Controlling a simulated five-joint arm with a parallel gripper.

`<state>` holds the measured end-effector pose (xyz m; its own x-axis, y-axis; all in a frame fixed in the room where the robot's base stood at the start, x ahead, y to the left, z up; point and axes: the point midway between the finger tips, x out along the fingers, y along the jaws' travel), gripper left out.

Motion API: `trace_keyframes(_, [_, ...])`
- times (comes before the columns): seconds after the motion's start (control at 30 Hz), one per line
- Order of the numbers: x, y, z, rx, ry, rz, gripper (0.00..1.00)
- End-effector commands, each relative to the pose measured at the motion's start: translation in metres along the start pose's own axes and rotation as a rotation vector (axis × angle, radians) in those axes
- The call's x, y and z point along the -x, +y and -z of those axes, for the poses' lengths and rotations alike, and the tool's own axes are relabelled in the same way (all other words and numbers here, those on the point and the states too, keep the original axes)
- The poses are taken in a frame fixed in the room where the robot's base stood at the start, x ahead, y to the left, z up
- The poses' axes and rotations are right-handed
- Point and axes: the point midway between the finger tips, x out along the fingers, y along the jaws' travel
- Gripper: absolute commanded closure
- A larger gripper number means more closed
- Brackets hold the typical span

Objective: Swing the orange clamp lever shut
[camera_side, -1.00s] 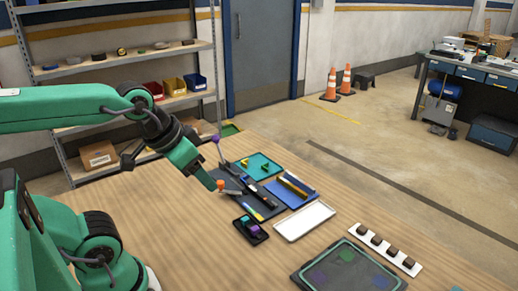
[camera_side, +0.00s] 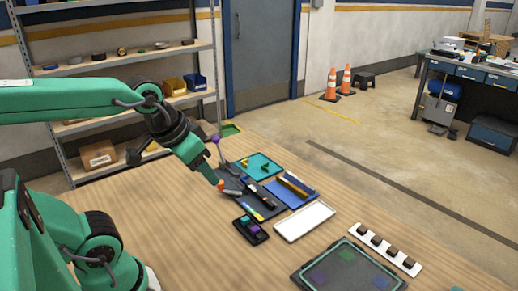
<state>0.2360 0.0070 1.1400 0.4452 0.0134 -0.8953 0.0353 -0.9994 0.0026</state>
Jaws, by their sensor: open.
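The orange knob of the clamp lever (camera_side: 221,186) shows low at the left edge of the dark fixture board (camera_side: 262,213). A light lever bar runs from the knob to the right, lying nearly flat. My gripper (camera_side: 215,181) points down and to the right, with its tip right at the orange knob. I cannot tell whether it touches. The jaws are too small to see well, but they are open and nothing is seen held in them. A second lever with a purple knob (camera_side: 215,137) stands upright behind.
A teal tray (camera_side: 265,158), a blue tray (camera_side: 306,203), a white tray (camera_side: 304,221) and a small black tray (camera_side: 250,230) surround the board. A white strip with dark blocks (camera_side: 410,264) and a dark panel (camera_side: 347,268) lie at the front right. Wood is bare at left.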

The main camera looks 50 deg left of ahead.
Motion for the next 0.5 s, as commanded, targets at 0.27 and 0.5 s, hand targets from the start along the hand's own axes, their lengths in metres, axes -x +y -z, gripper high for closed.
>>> trace_keyframes(0.27, [-0.019,-0.024,0.031,0.095,-0.087,0.037,0.55])
trace_keyframes(0.5, [-0.044,-0.052,0.056,0.19,-0.169,0.066,0.55])
